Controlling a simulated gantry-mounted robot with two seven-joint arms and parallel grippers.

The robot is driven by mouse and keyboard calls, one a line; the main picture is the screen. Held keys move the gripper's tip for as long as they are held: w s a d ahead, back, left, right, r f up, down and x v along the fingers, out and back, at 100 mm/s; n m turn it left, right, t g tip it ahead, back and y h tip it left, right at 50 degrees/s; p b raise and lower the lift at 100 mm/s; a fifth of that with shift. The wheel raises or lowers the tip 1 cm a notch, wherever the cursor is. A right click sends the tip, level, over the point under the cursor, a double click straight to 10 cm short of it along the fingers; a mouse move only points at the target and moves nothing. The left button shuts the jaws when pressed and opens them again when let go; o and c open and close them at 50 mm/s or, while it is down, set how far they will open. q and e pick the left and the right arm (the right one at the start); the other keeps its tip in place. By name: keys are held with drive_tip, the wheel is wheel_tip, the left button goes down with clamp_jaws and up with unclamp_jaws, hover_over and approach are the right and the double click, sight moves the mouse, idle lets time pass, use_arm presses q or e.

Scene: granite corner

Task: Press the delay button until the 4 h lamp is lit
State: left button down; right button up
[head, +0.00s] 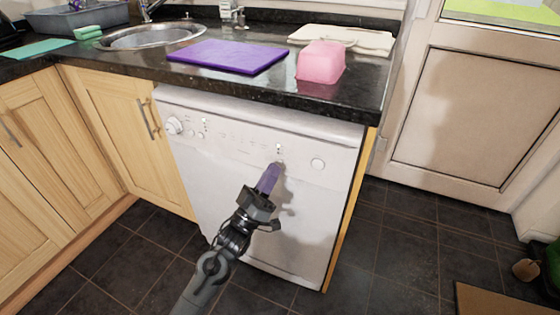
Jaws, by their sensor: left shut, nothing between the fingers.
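The white dishwasher (222,205) stands under the dark granite counter. Its control panel carries a round dial (173,125) at the left, small markings in the middle and a round button (317,164) at the right. My left gripper (276,168) is shut and empty, with its purple fingertips at the panel, just below a short column of small lamps (279,148). The tips cover the spot where they point, so the delay button is hidden or too small to make out. I cannot tell whether the tips touch the panel or which lamp is lit. My right gripper is out of view.
A purple board (228,56), a pink tub (320,62) and a pale board (342,38) lie on the counter above. The round sink (150,38) is at the back left. Wooden cupboards (110,120) adjoin the dishwasher on the left.

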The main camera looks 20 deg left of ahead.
use_arm(q)
drive_tip(key=s+p, duration=0.2)
drive_tip(key=s, duration=0.1)
drive_tip(key=s+p, duration=0.1)
drive_tip(key=s, duration=0.1)
drive_tip(key=shift+a+p, duration=0.3)
idle(0.7)
